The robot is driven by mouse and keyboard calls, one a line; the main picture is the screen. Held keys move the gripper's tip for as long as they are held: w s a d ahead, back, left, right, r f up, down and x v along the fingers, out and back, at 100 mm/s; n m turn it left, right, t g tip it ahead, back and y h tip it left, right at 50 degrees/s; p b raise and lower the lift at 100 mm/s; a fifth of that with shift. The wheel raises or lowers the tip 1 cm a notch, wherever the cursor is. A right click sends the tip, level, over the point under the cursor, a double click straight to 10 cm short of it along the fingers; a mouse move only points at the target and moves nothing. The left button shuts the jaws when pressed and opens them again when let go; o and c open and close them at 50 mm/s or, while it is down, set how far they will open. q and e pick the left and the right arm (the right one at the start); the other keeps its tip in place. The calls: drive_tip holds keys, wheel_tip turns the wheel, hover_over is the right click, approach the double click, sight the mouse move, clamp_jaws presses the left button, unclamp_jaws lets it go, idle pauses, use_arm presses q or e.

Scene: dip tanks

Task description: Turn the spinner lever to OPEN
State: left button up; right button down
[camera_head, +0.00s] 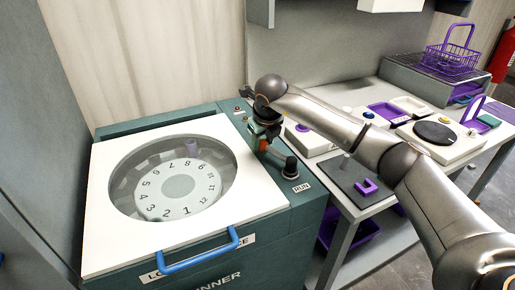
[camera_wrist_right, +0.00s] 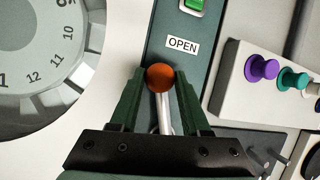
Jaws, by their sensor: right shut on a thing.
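The spinner (camera_head: 115,245) is a teal machine with a white lid and a round window onto a numbered rotor. Its lever has an orange knob, seen in the right wrist view (camera_wrist_right: 160,77), on a metal shaft (camera_wrist_right: 164,115). The knob is just below and left of the OPEN label (camera_wrist_right: 183,45), with the shaft running down from it. In the head view, my right gripper (camera_head: 264,135) is over the right side panel, shut on the lever knob. Its green fingers flank the knob in the wrist view. My left gripper is out of view.
The RUN label (camera_head: 302,187) is at the panel's front. A blue handle (camera_head: 198,251) crosses the lid's front edge. On the right, a grey table (camera_head: 345,205) holds trays, a black disc (camera_head: 434,133) and a purple basket (camera_head: 452,62). My right arm spans above it.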

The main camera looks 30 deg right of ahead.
drive_tip(key=d+m, duration=0.1)
drive_tip(key=d+m+h, duration=0.1)
drive_tip(key=shift+w+d+m+g, duration=0.15)
drive_tip(key=shift+w+m+g, duration=0.15)
drive_tip(key=shift+m, duration=0.1)
drive_tip(key=shift+d+m+h, duration=0.3)
drive_tip(key=shift+d+m, duration=0.2)
drive_tip(key=shift+d, duration=0.1)
drive_tip(key=shift+c, duration=1.9)
unclamp_jaws()
drive_tip(key=v, duration=1.2)
drive_tip(key=shift+r, duration=0.35)
